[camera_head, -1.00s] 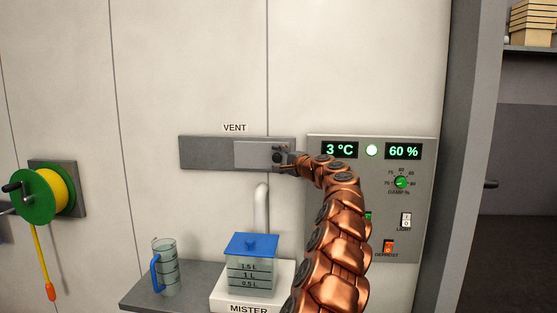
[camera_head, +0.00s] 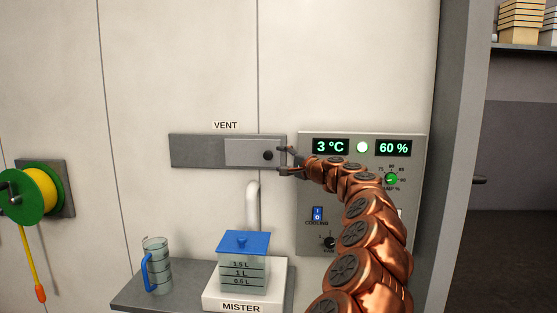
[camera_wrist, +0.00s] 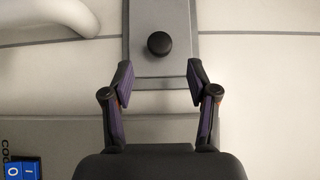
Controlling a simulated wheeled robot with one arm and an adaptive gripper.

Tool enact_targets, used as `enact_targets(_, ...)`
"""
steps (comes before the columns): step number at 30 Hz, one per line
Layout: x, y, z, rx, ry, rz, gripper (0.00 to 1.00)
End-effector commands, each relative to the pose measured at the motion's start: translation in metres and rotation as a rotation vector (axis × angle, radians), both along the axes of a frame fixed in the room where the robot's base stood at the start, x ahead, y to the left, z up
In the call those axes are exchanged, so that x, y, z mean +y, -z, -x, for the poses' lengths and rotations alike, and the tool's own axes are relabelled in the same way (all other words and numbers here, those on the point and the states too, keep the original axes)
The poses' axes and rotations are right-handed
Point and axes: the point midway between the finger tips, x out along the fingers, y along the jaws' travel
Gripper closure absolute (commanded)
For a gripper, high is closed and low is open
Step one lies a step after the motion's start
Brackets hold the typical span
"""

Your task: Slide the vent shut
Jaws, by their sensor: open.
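The vent is a long grey plate (camera_head: 196,150) on the wall under the VENT label. A lighter grey sliding panel (camera_head: 243,153) covers its right part. A dark round knob (camera_head: 268,155) sits near the panel's right end and also shows in the wrist view (camera_wrist: 159,43). My gripper (camera_head: 286,160) is open just right of the knob. In the wrist view my gripper (camera_wrist: 160,77) has its fingers apart, one on each side of the panel's end, with the knob beyond the fingertips and nothing between them.
A control panel (camera_head: 412,225) with displays and switches is on the wall, partly behind my arm. Below stand the blue-lidded mister tank (camera_head: 240,275) and a measuring jug (camera_head: 157,268) on a grey shelf (camera_head: 132,293). A hose reel (camera_head: 25,195) hangs at left.

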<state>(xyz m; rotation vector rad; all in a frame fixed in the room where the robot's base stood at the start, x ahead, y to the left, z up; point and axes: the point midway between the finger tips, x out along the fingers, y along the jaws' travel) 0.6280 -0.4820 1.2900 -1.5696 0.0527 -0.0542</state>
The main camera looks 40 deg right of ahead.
Motion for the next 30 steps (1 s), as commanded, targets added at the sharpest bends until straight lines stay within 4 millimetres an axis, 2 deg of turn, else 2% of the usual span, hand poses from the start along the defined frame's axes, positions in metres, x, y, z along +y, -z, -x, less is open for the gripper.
enact_targets(6, 0.001, -0.001, 0.023, -0.002, 0.000, 0.000, 0.41)
enact_targets(13, 0.001, 0.000, 0.041, 0.000, 0.001, -0.001, 0.41)
enact_targets(30, 0.002, 0.000, 0.046, 0.001, 0.001, 0.001, 0.41)
